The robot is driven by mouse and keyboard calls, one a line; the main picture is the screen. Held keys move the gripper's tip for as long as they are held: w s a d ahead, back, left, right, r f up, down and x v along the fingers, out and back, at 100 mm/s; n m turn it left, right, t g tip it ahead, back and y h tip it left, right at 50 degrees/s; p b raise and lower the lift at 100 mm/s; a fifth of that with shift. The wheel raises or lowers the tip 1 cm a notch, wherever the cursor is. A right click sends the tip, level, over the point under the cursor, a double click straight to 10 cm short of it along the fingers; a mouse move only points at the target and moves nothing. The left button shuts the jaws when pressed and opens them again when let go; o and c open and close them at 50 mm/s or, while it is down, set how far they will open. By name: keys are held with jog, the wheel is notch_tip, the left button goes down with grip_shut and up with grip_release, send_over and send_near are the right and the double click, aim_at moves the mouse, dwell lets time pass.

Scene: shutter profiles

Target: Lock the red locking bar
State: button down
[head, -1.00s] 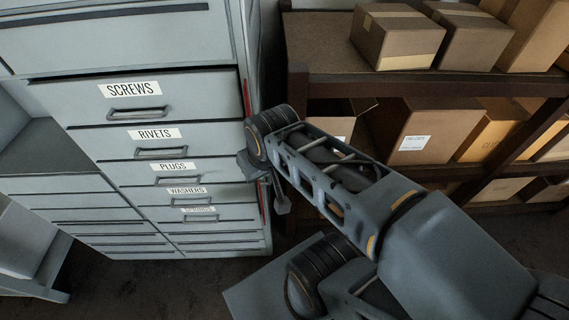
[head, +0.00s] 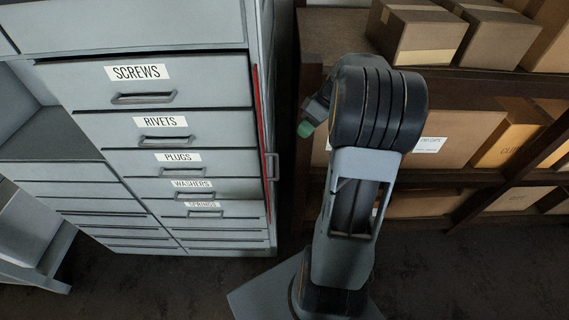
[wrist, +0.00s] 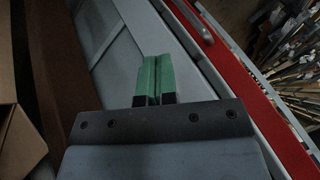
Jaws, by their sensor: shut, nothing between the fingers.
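The red locking bar (head: 258,110) runs upright along the right front edge of the grey drawer cabinet (head: 190,100). A small grey handle (head: 272,166) sits beside the bar, partway down. In the wrist view the red bar (wrist: 245,82) crosses diagonally to the right of my fingers, with a grey handle (wrist: 193,18) near its top. My gripper (head: 306,129) is to the right of the cabinet edge, apart from the bar. Its green fingertips (wrist: 155,76) are together and hold nothing. I cannot tell from these views whether the bar is locked.
A dark brown shelf (head: 340,30) with cardboard boxes (head: 418,35) stands behind and to the right of my arm. A dark gap separates cabinet and shelf.

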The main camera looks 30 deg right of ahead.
jog(key=shift+w+d+f+n+y, duration=0.1)
jog(key=shift+d+f+n+y, duration=0.2)
jog(key=shift+d, duration=0.35)
jog(key=shift+w+d+f+y, duration=0.1)
jog(key=shift+d+f, duration=0.3)
jog(key=shift+d, duration=0.2)
jog(key=a+f+p, duration=0.2)
jog(key=a+f, duration=0.6)
jog(key=a, duration=0.1)
jog(key=shift+s+a, duration=0.3)
jog(key=shift+s+d+f, duration=0.1)
